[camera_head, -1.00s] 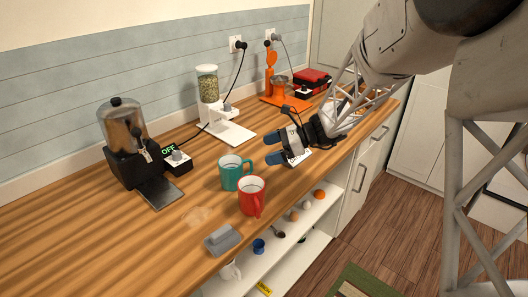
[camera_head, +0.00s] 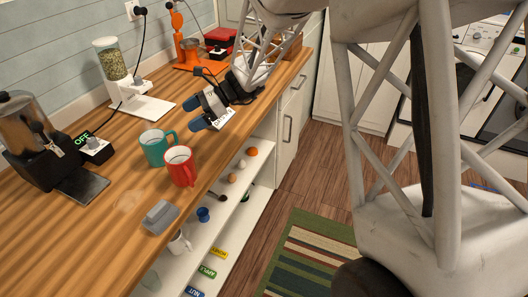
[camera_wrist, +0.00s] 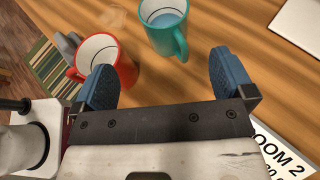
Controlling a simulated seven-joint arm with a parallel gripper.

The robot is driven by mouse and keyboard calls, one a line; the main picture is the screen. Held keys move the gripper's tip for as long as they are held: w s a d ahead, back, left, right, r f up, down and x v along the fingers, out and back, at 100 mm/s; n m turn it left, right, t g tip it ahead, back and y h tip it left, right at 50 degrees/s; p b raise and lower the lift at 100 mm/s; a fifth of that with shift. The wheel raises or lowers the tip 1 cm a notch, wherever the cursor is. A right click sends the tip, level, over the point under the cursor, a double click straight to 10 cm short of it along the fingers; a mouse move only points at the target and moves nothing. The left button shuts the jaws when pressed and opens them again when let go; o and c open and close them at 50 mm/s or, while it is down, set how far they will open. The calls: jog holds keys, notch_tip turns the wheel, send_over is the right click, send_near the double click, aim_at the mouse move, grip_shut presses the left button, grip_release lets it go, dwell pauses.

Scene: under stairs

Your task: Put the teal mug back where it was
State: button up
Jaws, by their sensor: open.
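The teal mug (camera_head: 154,150) stands upright on the wooden counter (camera_head: 70,230), just behind and left of a red mug (camera_head: 180,167). Its handle points right, toward my gripper. My gripper (camera_head: 195,112) is open and empty over the counter, right of the teal mug and apart from it. In the wrist view the teal mug (camera_wrist: 168,38) is ahead of the fingers at the top, with pale bluish contents or interior. The red mug (camera_wrist: 118,72) is close to the left finger there; I cannot tell if they touch. My gripper (camera_wrist: 165,80) has blue fingertips spread wide.
A grey lidded block (camera_head: 160,217) lies near the front edge. A coffee dispenser (camera_head: 35,135), a switch box (camera_head: 95,148), a grain dispenser (camera_head: 118,75) and an orange machine (camera_head: 190,50) stand behind. Shelves (camera_head: 225,215) below hold small items.

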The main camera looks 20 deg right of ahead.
jog(key=s+d+r+n+t+h, duration=0.1)
jog(key=s+d+n+h, duration=0.3)
jog(key=s, duration=0.8)
jog(key=s+d+r+n+h, duration=0.4)
jog(key=s+n, duration=0.3)
jog(key=s, duration=0.5)
jog(key=s+d+r+n+t+h, duration=0.1)
jog(key=s+d+n+h, duration=0.3)
jog(key=s, duration=0.7)
jog(key=r+n+h, duration=0.1)
jog(key=n, duration=0.1)
jog(key=shift+s+d+r+n+t+h, duration=0.25)
jog(key=shift+s+r+n+t+h, duration=0.05)
jog(key=shift+s, duration=0.1)
